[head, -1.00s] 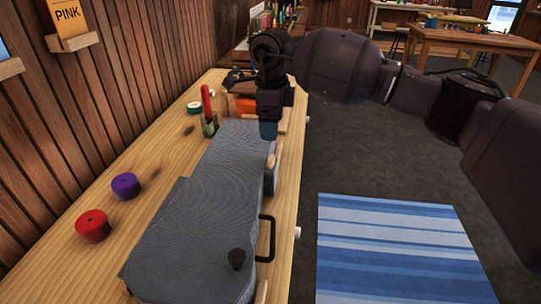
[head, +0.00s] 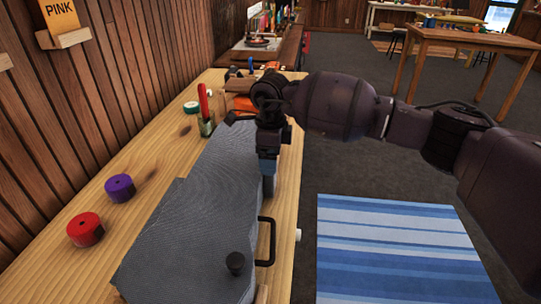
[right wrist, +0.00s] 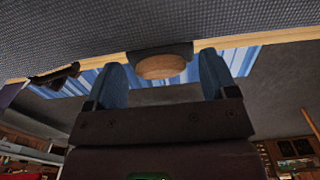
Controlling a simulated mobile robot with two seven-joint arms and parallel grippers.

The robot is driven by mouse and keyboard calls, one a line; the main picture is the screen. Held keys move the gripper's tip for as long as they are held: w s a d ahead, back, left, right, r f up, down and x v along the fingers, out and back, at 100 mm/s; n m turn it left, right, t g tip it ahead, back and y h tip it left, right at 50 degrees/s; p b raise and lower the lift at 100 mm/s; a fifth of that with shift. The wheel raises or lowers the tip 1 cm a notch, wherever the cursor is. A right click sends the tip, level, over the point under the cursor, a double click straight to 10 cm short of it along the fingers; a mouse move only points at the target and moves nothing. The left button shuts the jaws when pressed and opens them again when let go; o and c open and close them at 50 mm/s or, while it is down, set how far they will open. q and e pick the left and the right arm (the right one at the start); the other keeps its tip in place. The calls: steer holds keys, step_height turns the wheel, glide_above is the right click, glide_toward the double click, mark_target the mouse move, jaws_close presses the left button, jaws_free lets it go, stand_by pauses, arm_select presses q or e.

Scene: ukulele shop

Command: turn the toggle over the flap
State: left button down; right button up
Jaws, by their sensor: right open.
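The grey textured case (head: 190,225) lies shut on the wooden bench. In the right wrist view, the rounded wooden toggle (right wrist: 160,67) sits on the side of the case (right wrist: 90,28), with the dark flap (right wrist: 168,49) around its upper part. My right gripper (head: 268,168) is at the case's right side and hides the toggle in the head view. In the right wrist view, its two blue fingers (right wrist: 162,75) are open on either side of the toggle, with gaps at both sides. Whether the toggle lies across the flap is hard to tell. My left gripper is not in view.
A black handle (head: 268,242) sticks out from the case's right side, and a black knob (head: 235,263) stands on its top. Red (head: 86,230) and purple (head: 120,188) rolls lie on the bench at left. The floor beyond the bench is open, with a blue striped rug (head: 400,245).

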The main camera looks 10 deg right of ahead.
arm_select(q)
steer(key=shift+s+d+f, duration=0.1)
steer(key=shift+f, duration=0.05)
arm_select(e)
steer(key=c, duration=0.9)
steer(key=shift+c, duration=0.2)
steer(key=shift+n, duration=1.1)
steer(key=n, duration=0.3)
steer(key=shift+n+b, duration=0.3)
steer(key=shift+b, duration=0.05)
steer(key=n, duration=0.2)
steer(key=shift+n, duration=0.4)
steer(key=n+b, duration=0.1)
steer(key=n, duration=0.4)
steer(key=shift+f, duration=0.1)
steer(key=shift+n+b, duration=0.65)
steer(key=shift+n, duration=1.45)
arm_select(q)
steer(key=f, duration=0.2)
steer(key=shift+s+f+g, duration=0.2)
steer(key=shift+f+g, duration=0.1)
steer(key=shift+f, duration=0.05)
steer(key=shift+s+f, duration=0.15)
